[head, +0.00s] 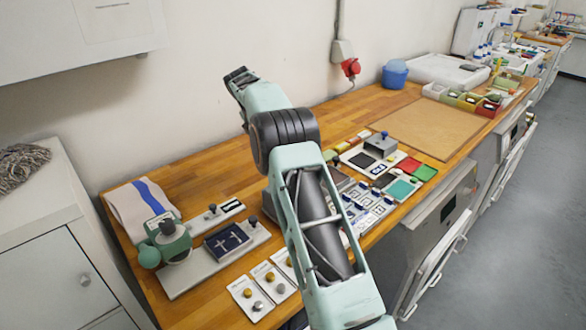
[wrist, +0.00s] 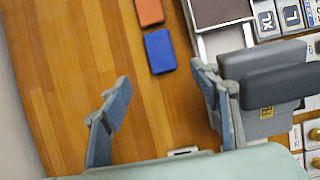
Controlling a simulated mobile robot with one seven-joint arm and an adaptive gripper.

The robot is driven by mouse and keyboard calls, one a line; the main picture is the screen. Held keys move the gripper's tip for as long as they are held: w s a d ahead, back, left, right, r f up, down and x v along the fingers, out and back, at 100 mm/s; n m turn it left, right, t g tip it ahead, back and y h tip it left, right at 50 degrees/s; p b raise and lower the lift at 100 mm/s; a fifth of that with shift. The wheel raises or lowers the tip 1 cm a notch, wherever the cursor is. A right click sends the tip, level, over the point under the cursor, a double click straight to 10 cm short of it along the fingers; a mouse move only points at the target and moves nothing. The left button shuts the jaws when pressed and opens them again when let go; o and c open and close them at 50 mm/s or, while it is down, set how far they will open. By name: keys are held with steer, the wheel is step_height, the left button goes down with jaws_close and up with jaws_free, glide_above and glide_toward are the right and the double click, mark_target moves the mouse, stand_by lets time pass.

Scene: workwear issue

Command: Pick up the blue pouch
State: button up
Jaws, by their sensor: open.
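The blue pouch (wrist: 160,51) is a small flat blue rectangle lying on the wooden table in the wrist view, a little above the middle. My gripper (wrist: 163,78) is open, with one finger to the lower left of the pouch and the other to its lower right. The pouch shows beyond the fingertips, with nothing between the fingers but bare table. In the head view my arm reaches over the table, and I cannot make out the gripper or the blue pouch there.
An orange pouch (wrist: 150,12) lies just beyond the blue one. A dark-topped tray (wrist: 220,12) and lettered tiles (wrist: 292,15) are to the right. A grey block with a yellow label (wrist: 268,112) shows beside the right finger. Bare wood (wrist: 60,70) lies to the left.

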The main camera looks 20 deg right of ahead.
steer(key=x, duration=0.6)
steer(key=shift+s+d+f+p, duration=0.2)
steer(key=shift+d+f+p, duration=0.1)
steer(key=shift+w+p+x, duration=0.2)
steer(key=shift+p+x, duration=0.5)
steer(key=shift+x, duration=1.85)
steer(key=shift+a, duration=0.1)
steer(key=shift+c, duration=0.6)
steer(key=c, duration=1.1)
steer(key=shift+r, duration=0.1)
